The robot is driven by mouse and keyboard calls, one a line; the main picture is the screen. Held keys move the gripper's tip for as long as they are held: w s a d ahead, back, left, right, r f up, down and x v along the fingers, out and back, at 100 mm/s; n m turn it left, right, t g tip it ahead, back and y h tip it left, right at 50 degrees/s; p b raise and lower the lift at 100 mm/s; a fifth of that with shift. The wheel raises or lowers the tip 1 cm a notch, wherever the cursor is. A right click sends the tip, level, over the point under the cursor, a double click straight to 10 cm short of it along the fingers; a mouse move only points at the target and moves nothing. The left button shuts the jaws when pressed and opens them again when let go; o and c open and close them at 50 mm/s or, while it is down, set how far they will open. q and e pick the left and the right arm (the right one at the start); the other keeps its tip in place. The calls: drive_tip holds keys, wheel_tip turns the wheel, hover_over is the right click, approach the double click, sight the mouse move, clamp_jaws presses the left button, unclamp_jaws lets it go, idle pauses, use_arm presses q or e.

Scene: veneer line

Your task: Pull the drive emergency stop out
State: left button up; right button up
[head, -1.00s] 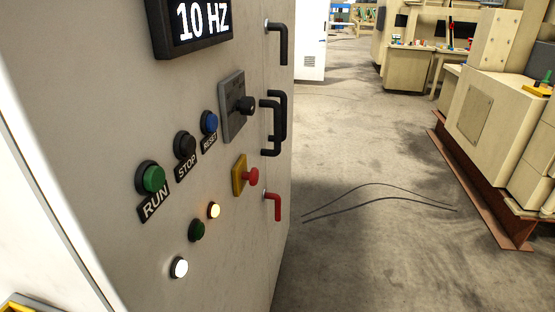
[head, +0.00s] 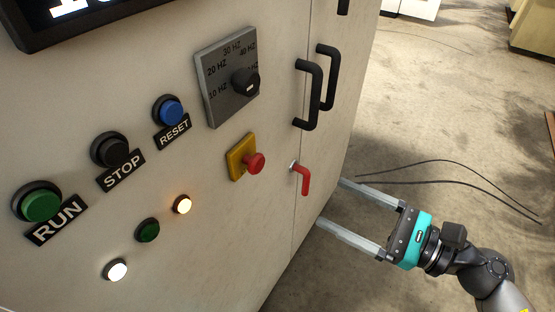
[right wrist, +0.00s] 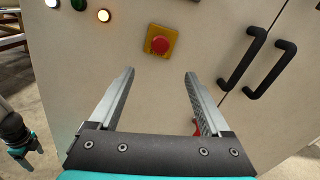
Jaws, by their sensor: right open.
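The drive emergency stop (head: 254,163) is a red mushroom button on a yellow plate (head: 238,158) on the cabinet front, below the frequency dial. In the right wrist view the red button (right wrist: 160,45) shows beyond and between the fingertips, a little higher in the picture. My right gripper (head: 330,202) is open and empty, to the lower right of the button in the head view and apart from it. In the right wrist view its two fingers (right wrist: 158,72) point toward the cabinet. In the right wrist view, part of my other arm shows at the left edge.
The cabinet carries a green RUN button (head: 40,204), a black STOP button (head: 110,150), a blue RESET button (head: 171,111) and a dial (head: 244,82). Black door handles (head: 309,95) and a red lever (head: 304,180) stick out right of the emergency stop. Open floor lies right.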

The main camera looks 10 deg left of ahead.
sight(261, 167)
drive_tip(key=p+x, duration=0.3)
drive_tip(key=x, duration=1)
drive_tip(key=shift+w+a, duration=0.1)
drive_tip(key=shift+a, duration=0.2)
drive_tip(key=shift+w+a, duration=0.1)
drive_tip(key=shift+a, duration=0.3)
clamp_jaws()
